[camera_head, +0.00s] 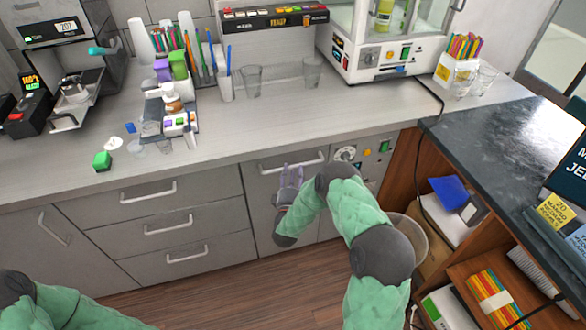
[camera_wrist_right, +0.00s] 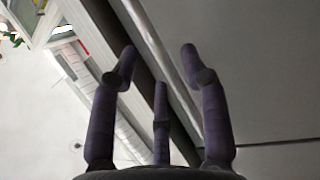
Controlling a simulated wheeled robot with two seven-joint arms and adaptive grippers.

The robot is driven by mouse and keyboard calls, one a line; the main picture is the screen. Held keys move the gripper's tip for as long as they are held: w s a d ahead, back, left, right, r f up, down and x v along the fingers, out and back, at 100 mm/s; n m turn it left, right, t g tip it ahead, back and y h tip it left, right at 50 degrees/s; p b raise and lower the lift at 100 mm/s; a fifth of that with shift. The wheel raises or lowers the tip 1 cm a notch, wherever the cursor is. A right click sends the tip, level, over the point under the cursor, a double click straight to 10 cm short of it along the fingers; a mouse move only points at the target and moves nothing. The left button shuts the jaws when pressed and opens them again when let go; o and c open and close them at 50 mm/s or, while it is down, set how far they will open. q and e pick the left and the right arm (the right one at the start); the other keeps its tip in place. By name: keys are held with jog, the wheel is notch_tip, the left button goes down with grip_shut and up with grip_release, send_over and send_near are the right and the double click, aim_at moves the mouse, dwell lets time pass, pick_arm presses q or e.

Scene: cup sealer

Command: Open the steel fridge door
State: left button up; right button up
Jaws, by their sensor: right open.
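The steel fridge door (camera_head: 262,205) is a grey panel under the counter, right of the drawers. It looks shut. Its horizontal bar handle (camera_head: 292,163) runs along its top; it also shows as a pale bar in the right wrist view (camera_wrist_right: 160,50). My right gripper (camera_head: 289,172) is just below and in front of the handle. In the right wrist view its purple fingers (camera_wrist_right: 158,60) are spread, with the bar seen between the fingertips. I cannot tell whether they touch it. My left arm shows at the lower left; its gripper is out of view.
A control panel with a dial (camera_head: 346,153) sits right of the door. A bin (camera_head: 428,240) and open shelves (camera_head: 480,262) stand further right. The drawers (camera_head: 165,224) are shut. The counter (camera_head: 240,130) above holds cups, straws and machines. The wooden floor (camera_head: 235,290) before the drawers is clear.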

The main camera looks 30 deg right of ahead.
aim_at(293, 167)
jog(key=shift+x, duration=1.5)
grip_shut()
jog(key=shift+b, duration=0.3)
